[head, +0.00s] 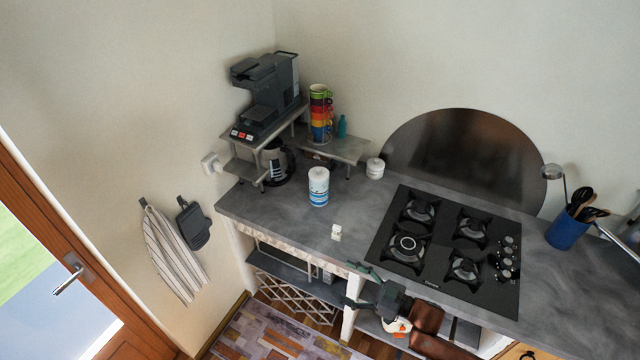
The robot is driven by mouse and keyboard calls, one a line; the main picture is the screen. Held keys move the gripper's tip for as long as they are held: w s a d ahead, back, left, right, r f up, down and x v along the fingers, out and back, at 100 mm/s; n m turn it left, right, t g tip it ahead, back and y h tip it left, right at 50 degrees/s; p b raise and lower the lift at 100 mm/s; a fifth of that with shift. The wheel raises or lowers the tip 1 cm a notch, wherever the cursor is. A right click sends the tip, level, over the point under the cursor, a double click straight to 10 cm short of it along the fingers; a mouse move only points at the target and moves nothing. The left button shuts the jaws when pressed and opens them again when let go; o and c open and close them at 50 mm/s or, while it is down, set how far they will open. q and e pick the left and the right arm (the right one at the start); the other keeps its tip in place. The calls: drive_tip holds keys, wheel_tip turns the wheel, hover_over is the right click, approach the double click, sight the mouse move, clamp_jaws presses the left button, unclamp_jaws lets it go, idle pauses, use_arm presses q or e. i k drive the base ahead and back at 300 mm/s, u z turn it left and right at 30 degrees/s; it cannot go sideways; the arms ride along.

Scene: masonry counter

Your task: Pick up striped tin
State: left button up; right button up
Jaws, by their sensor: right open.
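The striped tin (318,188) stands upright on the grey counter, left of the hob. It is a white cylinder with blue bands and a pale lid. My right gripper (356,286) is at the counter's front edge, below and to the right of the tin in the picture. Its fingers are open and empty, pointing left, well apart from the tin. My left gripper is not in view.
A small white item (336,232) lies on the counter between the tin and my right gripper. The black gas hob (445,250) is to the right. A shelf with a coffee machine (265,95) and stacked cups (320,115) stands behind. A white jar (375,168) is behind right.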

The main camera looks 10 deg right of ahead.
sight(318, 192)
drive_tip(key=i, duration=1.75)
